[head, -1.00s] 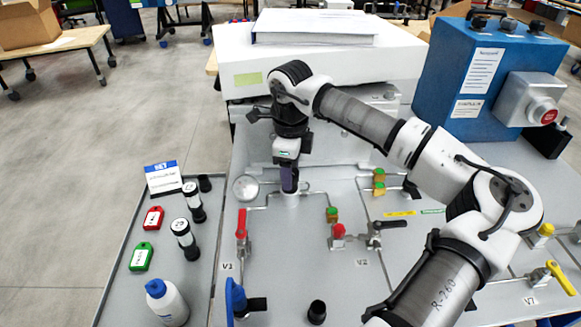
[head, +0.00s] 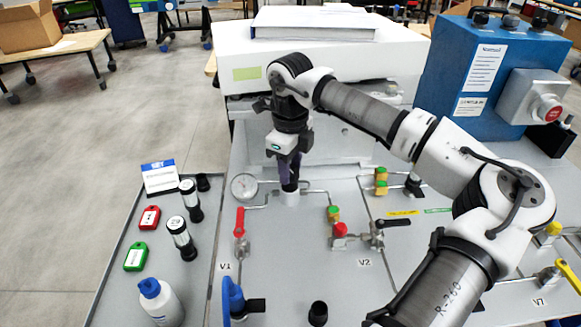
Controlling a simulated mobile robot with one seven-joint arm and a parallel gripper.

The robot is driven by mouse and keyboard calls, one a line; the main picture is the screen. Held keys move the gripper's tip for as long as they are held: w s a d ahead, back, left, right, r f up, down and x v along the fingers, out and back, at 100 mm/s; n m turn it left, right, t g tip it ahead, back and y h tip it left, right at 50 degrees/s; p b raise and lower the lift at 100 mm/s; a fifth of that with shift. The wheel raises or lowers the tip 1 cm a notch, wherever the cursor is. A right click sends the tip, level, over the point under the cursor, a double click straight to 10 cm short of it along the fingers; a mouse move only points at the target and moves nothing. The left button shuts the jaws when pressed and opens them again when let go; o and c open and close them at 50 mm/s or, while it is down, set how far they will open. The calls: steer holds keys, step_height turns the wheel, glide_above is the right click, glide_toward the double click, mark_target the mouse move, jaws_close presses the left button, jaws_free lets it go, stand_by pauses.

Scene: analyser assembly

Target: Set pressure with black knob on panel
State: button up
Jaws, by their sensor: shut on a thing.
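My gripper (head: 290,178) points straight down at the back left of the grey panel (head: 300,275). Its purple fingers are shut on the black knob (head: 290,187), which is mostly hidden between and below them. The knob sits on top of a short silver regulator body (head: 289,198) with thin pipes on both sides. A round white pressure gauge (head: 244,186) stands just left of the knob; its reading is too small to tell.
A red-handled valve (head: 240,222) labelled V1 is in front of the gauge. Near V2 are a red knob (head: 340,230) and a black lever (head: 396,223). A tray at left holds vials, tags and a white bottle (head: 160,302). A blue box (head: 480,75) stands back right.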

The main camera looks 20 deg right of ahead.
steer(key=o, duration=1)
step_height(320, 180, up, 14)
steer(key=shift+f+b, duration=0.1)
steer(key=shift+b, duration=0.4)
